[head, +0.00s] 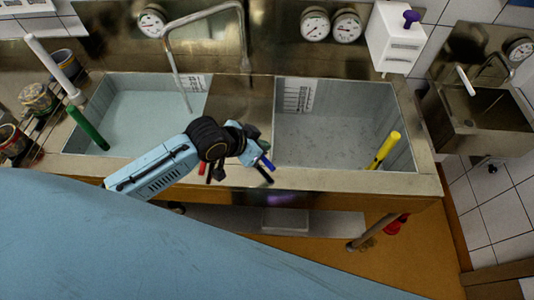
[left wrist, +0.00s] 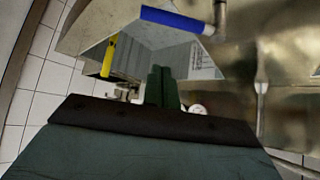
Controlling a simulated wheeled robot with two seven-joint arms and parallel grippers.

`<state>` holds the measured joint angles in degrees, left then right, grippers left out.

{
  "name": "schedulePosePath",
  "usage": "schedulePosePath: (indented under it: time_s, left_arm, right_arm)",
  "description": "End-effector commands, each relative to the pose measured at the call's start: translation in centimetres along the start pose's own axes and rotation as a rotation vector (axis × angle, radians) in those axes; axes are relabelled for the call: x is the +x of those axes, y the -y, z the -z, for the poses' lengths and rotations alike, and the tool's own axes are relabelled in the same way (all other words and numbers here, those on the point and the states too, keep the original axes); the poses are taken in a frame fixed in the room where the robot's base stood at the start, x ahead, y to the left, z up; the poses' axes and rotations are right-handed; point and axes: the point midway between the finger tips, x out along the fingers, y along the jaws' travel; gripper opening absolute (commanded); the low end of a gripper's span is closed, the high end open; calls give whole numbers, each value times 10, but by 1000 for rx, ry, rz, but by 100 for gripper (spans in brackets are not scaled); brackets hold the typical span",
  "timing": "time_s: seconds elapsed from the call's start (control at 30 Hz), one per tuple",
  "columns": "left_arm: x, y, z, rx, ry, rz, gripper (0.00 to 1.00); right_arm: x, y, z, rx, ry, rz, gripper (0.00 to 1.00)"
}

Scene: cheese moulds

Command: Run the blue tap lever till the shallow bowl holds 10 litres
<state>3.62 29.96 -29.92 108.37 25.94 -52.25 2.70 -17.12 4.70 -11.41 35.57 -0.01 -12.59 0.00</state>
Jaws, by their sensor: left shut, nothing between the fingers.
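The blue tap lever (head: 266,162) sticks out at the front edge of the sink, between the two basins. It also shows in the left wrist view (left wrist: 176,20), near the top. My left gripper (head: 250,149) is beside the blue lever; its dark fingers (left wrist: 162,86) are shut with nothing between them. I cannot tell whether they touch the lever. The left basin (head: 91,128) has a smooth, pale blue inside, and the right basin (head: 345,110) looks grey. Both have a marked scale on the back wall. I cannot tell which is the shallow bowl, nor read a level. My right gripper is out of view.
A curved metal spout (head: 172,65) hangs over the left basin. A red lever (head: 203,168) and dark levers are left of the blue one. A yellow-handled tool (head: 385,148) leans in the right basin, a green-handled one (head: 88,128) in the left. Gauges (head: 315,25) line the back wall.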

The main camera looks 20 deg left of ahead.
Motion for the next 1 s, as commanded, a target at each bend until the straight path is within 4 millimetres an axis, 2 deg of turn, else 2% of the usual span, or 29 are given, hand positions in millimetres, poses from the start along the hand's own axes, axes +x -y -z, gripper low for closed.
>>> schedulePosePath:
  time_s: [0.2, 0.5, 0.6, 0.73, 1.0]
  left_arm:
    - [39, -1, 1, -2, 0, 0, 0]
    - [87, -1, 1, -1, -1, 1, 0]
    - [71, 0, -17, 0, 4, 1, 0]
    - [64, 0, -27, 1, 1, 1, 0]
    - [62, 0, -34, 1, -2, 1, 0]
  right_arm:
    - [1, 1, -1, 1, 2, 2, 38]
    - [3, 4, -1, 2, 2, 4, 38]
    - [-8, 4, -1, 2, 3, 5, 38]
    - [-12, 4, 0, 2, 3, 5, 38]
    - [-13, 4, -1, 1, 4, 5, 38]
